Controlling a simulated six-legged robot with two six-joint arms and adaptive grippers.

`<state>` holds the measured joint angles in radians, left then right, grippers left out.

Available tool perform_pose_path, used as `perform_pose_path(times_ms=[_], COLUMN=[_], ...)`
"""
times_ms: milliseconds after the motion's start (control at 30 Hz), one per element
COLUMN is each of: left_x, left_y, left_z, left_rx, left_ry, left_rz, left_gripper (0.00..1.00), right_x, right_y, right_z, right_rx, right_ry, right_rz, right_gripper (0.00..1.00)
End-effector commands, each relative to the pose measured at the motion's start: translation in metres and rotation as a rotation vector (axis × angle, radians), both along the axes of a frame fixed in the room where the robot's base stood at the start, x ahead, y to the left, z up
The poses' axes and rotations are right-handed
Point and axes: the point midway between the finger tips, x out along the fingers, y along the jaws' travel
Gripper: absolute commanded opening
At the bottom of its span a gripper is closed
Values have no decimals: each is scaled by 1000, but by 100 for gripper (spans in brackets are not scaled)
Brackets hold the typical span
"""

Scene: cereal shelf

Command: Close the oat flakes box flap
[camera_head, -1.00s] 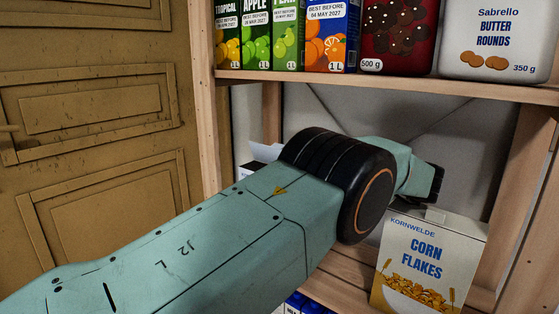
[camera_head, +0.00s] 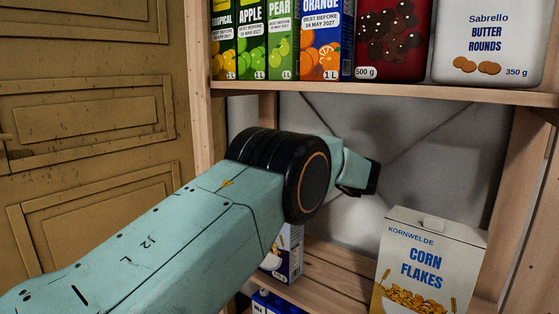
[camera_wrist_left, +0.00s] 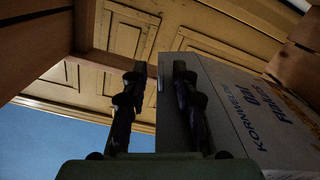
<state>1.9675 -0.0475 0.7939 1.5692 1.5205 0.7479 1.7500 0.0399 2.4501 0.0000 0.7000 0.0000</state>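The oat flakes box (camera_head: 291,250) stands on the lower shelf in the head view, mostly hidden behind my left arm. Its top and flap are hidden there. In the left wrist view the same box (camera_wrist_left: 230,110) fills the right side, with its printed front and grey narrow side showing. I cannot tell how its flap stands. My left gripper (camera_wrist_left: 158,75) has its two dark fingers apart. The right finger overlaps the box's narrow side in the picture; contact is unclear. In the head view the left gripper's fingers cannot be made out. My right gripper is not in view.
A corn flakes box (camera_head: 430,262) stands upright to the right on the lower shelf. The upper shelf board (camera_head: 400,92) runs above my arm, with juice cartons (camera_head: 281,42) and biscuit packs on it. A wooden door (camera_head: 85,150) is at left. Blue-topped packs (camera_head: 270,303) sit below.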

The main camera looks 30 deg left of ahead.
Motion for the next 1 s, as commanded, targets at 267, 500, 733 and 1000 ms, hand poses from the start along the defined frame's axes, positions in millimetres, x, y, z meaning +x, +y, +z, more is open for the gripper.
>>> perform_pose_path(times_ms=[267, 500, 733, 1000], left_x=[0, 0, 0, 0], left_y=[2, 2, 2, 2], left_z=[0, 0, 0, 0], left_rx=[-1, 0, -1, -1], left_ry=[0, 0, 1, 0], left_rz=[-1, -1, -1, -1], left_gripper=[28, 11, 0, 0], right_x=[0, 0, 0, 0], right_y=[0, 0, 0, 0], right_z=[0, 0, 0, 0], right_rx=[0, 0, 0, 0], right_ry=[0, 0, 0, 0], right_rz=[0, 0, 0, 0], right_gripper=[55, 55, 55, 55])
